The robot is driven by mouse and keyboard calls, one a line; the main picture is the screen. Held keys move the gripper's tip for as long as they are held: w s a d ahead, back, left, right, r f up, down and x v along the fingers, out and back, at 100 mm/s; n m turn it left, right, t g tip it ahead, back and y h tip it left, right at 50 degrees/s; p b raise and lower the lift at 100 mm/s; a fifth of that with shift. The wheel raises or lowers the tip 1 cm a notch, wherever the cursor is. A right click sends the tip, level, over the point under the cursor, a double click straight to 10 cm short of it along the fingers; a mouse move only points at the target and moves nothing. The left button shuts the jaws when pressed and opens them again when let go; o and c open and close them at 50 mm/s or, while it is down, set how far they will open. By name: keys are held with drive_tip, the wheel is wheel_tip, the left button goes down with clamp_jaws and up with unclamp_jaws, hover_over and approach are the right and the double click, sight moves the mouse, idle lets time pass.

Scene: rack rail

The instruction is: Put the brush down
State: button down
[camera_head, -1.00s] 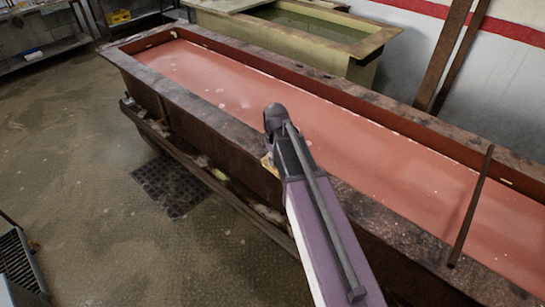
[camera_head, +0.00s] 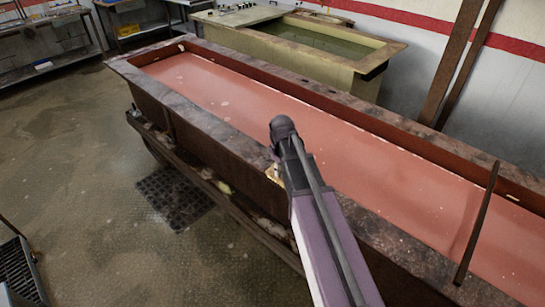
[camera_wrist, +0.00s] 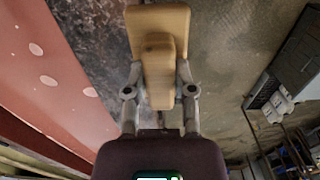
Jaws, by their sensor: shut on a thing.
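The brush (camera_wrist: 160,28) has a tan wooden body and fills the upper middle of the wrist view. My gripper (camera_wrist: 160,70) is shut on the brush, with one finger on each side of its narrower block. Bristles do not show. In the wrist view the brush lies across the dark tank rim and the floor behind it, and I cannot tell its height. In the head view only a small yellowish bit of the brush (camera_head: 273,174) shows beside my arm, near the tank's front rim; the gripper is hidden there.
A long rusty tank (camera_head: 215,120) with red liquid (camera_head: 260,113) runs across the head view. A dark bar (camera_head: 477,225) crosses it at right. A pale green tank (camera_head: 365,66) stands behind. A black floor grate (camera_head: 175,197) lies in front, with open floor (camera_head: 80,150) at left.

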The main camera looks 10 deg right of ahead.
drive_tip(key=w, duration=0.4)
drive_tip(key=w+f, duration=0.1)
drive_tip(key=w, duration=0.3)
drive_tip(key=w+b, duration=0.1)
drive_tip(key=w, duration=0.4)
drive_tip(key=shift+w+f, duration=0.1)
drive_tip(key=shift+f, duration=0.05)
drive_tip(key=shift+w, duration=0.1)
drive_tip(key=shift+w, duration=0.3)
drive_tip(key=shift+w+f+b, duration=0.3)
drive_tip(key=shift+f+b, duration=0.35)
drive_tip(key=shift+b, duration=0.05)
drive_tip(key=shift+f+b, duration=1.2)
drive_tip(key=shift+f, duration=0.15)
drive_tip(key=shift+c, duration=2.2)
unclamp_jaws()
drive_tip(key=shift+r, duration=0.2)
